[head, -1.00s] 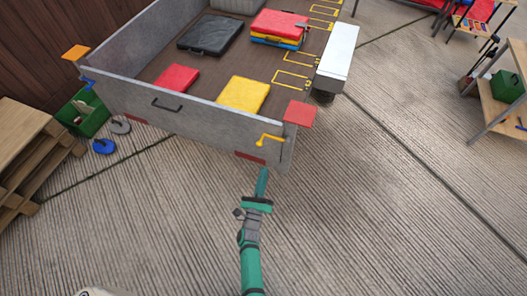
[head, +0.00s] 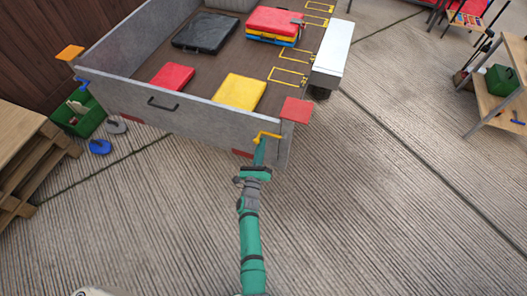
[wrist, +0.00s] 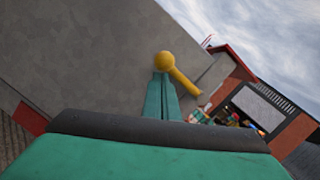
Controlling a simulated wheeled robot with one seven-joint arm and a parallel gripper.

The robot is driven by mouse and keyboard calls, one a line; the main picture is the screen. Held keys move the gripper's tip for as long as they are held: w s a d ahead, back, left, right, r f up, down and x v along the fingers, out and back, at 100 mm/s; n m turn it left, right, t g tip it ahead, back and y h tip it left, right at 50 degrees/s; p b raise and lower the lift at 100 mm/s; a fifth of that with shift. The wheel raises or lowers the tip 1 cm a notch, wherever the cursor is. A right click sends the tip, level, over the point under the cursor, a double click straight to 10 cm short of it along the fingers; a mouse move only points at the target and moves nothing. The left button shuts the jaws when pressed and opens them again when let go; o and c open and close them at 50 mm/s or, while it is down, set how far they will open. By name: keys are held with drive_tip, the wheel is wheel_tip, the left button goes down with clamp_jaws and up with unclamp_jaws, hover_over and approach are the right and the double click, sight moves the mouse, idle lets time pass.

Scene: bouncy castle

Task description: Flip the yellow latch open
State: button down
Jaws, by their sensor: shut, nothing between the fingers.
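The yellow latch (head: 268,135) is on the near wall of the grey trailer (head: 190,122), close to its right corner. Its bar points right from a rounded end. In the wrist view the latch (wrist: 179,72) shows its round knob just above my fingertips. My gripper (head: 259,150) is shut, with nothing held, and its tips are at the left end of the latch. The fingers also show in the wrist view (wrist: 162,82), just below the knob; whether they touch it I cannot tell.
A blue latch (head: 81,83) is at the trailer's left corner. Red (head: 172,78) and yellow (head: 239,91) pads lie inside. A white box (head: 332,53) stands to the right. The paved ground (head: 380,200) to the right is clear.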

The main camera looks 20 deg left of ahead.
drive_tip(key=shift+a+r, duration=0.15)
drive_tip(key=shift+r, duration=0.15)
drive_tip(key=shift+w, duration=0.2)
